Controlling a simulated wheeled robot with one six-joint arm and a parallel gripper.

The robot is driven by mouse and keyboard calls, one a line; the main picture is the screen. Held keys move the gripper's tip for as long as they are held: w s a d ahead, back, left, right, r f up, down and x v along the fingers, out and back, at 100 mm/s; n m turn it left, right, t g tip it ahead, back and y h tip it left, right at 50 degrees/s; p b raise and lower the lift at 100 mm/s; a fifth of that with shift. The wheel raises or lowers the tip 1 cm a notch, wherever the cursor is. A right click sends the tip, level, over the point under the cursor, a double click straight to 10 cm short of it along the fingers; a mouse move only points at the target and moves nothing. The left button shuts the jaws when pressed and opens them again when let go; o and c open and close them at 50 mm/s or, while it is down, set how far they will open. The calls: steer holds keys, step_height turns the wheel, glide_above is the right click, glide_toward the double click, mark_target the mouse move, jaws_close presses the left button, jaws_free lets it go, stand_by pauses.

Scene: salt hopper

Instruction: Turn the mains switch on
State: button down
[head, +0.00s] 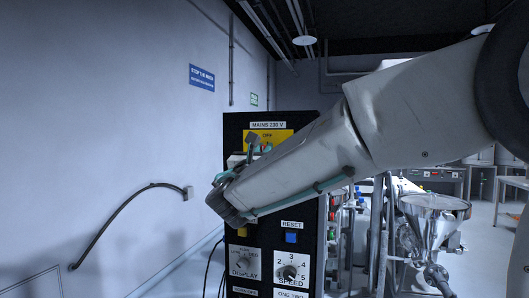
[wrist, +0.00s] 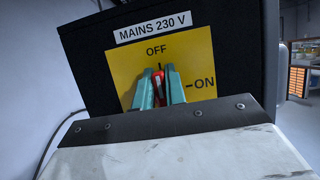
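The mains switch (wrist: 158,74) has a red handle on a yellow plate (wrist: 203,60) marked OFF at the top and ON at the right. The handle points up, towards OFF. My gripper (wrist: 159,82) has its two teal fingers on either side of the handle, with red filling the narrow gap between the tips. It looks shut on the handle. The fingers hide the lower part of the switch. In the head view my gripper (head: 248,160) is at the panel front, and my arm covers much of the panel below the yellow plate (head: 282,135).
The black control panel (head: 257,268) also carries a blue RESET button (head: 291,238), a DISPLAY knob (head: 244,262) and a SPEED knob (head: 289,272) below my arm. A steel hopper (head: 433,215) stands to the right. A white wall with a cable (head: 115,213) is on the left.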

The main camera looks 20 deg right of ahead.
steer(key=shift+f+m, duration=0.3)
steer(key=shift+m, duration=0.1)
steer(key=shift+d+m+g+h, duration=0.1)
steer(key=shift+m+g+h, duration=0.3)
steer(key=shift+m, duration=0.4)
steer(key=m, duration=0.1)
steer(key=m+g+h, duration=0.1)
steer(key=m, duration=0.1)
steer(key=shift+s+d+f+m, duration=0.15)
steer(key=shift+m, duration=0.15)
steer(key=m+g, duration=0.2)
steer(key=m, duration=0.2)
steer(key=m+g, duration=0.2)
steer(key=m, duration=0.2)
steer(key=m+g+h, duration=0.1)
steer(key=m, duration=0.3)
steer(key=shift+s+d+f+g, duration=0.25)
steer(key=shift+d+f+g, duration=0.05)
steer(key=shift+f+g, duration=0.1)
steer(key=shift+f+m+g+y, duration=0.15)
steer(key=shift+m+g+y, duration=0.1)
steer(key=shift+m, duration=0.8)
steer(key=shift+f+m+g+y, duration=0.15)
steer(key=shift+m+g, duration=0.1)
steer(key=shift+m, duration=0.8)
steer(key=shift+r, duration=0.1)
